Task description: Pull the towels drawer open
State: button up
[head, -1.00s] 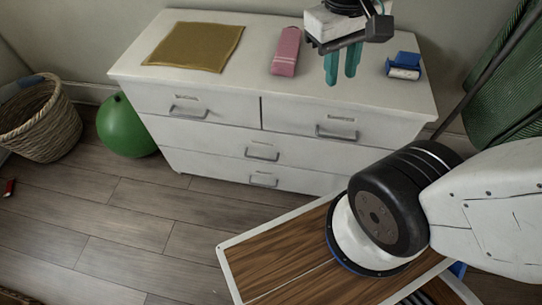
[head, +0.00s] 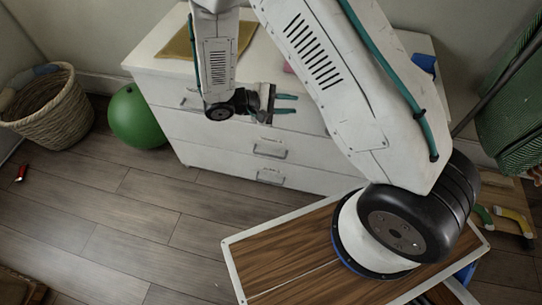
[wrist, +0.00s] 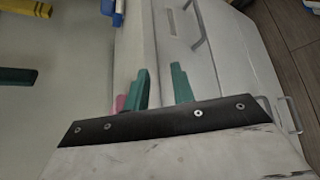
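The white dresser (head: 215,140) stands against the wall in the head view, with two upper drawers side by side and wider ones below. All visible drawers look shut. The labels are too small to read, so I cannot tell which is the towels drawer. The middle drawer's handle (head: 270,152) and the bottom drawer's handle (head: 270,176) show; my arm hides most of the upper right drawer. My gripper (head: 291,104) is open and empty, its teal fingers apart in front of the upper drawers. In the wrist view, the dresser front (wrist: 225,75) lies beyond the fingers (wrist: 161,86).
A mustard cloth (head: 176,44), a partly hidden pink item (head: 288,67) and a blue item (head: 425,65) lie on the dresser top. A green ball (head: 138,115) and a wicker basket (head: 45,108) stand at left.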

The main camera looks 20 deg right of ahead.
notch_tip(320, 180, down, 22)
jog(key=a+r+n+t, duration=0.1)
jog(key=a+n+t, duration=0.2)
jog(key=n+t, duration=0.4)
jog(key=m+t+y, duration=0.2)
jog(key=t+y, duration=0.3)
jog(key=t, duration=0.2)
send_near(271, 156)
jog(key=r+x, duration=0.1)
jog(key=x, duration=0.5)
jog(key=f+x, duration=0.1)
jog(key=x, duration=0.3)
jog(key=shift+w+f, duration=0.15)
jog(key=shift+f, duration=0.05)
grip_shut()
